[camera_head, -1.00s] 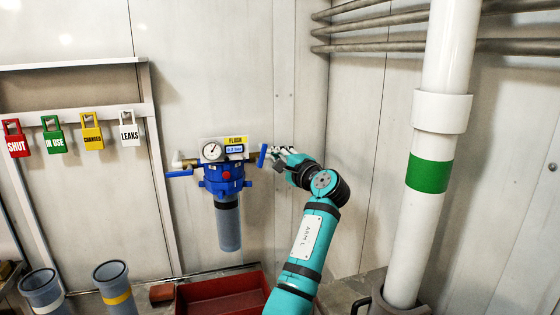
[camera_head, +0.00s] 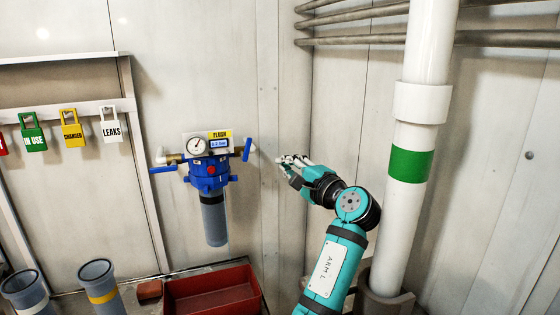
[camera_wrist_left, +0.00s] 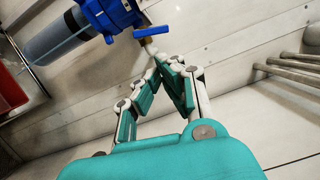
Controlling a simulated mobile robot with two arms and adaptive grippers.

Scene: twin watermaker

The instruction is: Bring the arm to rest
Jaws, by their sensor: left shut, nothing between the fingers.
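My left gripper (camera_head: 284,161) is shut and empty in the head view, to the right of the blue filter housing (camera_head: 209,175) on the wall. A gap of bare wall shows between its fingertips and the blue valve handle (camera_head: 247,150) on the housing's right. In the left wrist view the closed fingertips (camera_wrist_left: 151,50) point toward the blue handle (camera_wrist_left: 147,31), and the blue housing (camera_wrist_left: 107,14) is at the top. My left arm, teal with a label reading ARM L, comes up from the bottom. My right gripper is not in view.
A white pipe (camera_head: 417,146) with a green band stands right of my arm. Grey pipes (camera_head: 380,40) run along the upper right wall. A red tray (camera_head: 212,292) and grey cylinders (camera_head: 98,284) are below. Coloured lock tags (camera_head: 72,130) hang at the left.

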